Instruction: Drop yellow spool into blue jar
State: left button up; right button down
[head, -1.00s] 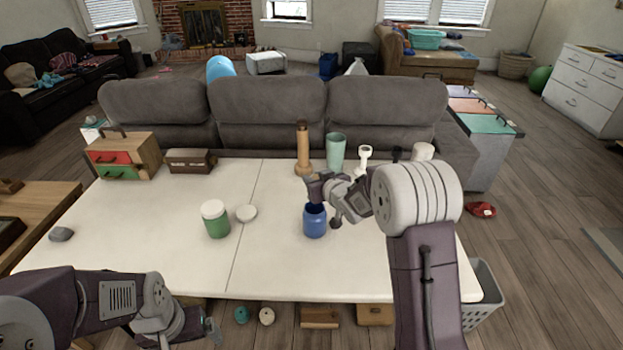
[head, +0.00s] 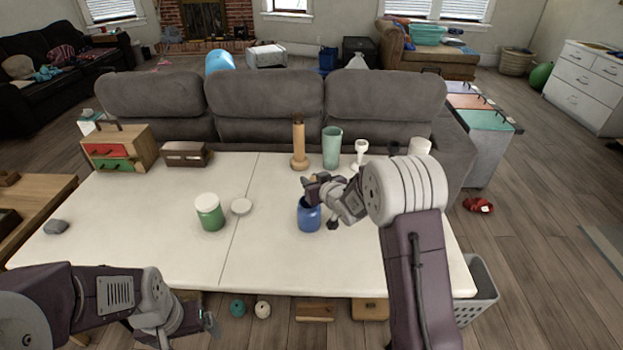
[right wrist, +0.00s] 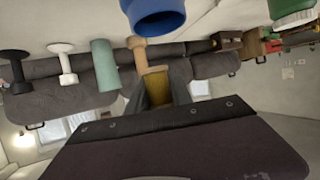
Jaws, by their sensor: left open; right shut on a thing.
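The blue jar (head: 309,218) stands upright and open on the white table, right of its middle. It also shows at the top of the right wrist view (right wrist: 155,17). My right gripper (head: 309,188) is just above and behind the jar's mouth in the head view. In the right wrist view it is shut on the yellow spool (right wrist: 158,90), which sits between its fingers, apart from the jar. The spool is hidden or too small to make out in the head view. My left gripper (head: 210,325) is open and empty, low in front of the table's front edge.
The table's front left is clear.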

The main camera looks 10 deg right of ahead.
pick_arm(q)
jog(key=shift+f, duration=0.45)
pick_arm(e)
jog(key=shift+f, duration=0.5)
jog(key=c, duration=1.1)
grip_release()
jog(key=shift+s, duration=0.1)
pick_arm(q)
jog(key=shift+r, duration=0.2)
pick_arm(e)
jog(key=v, duration=0.9)
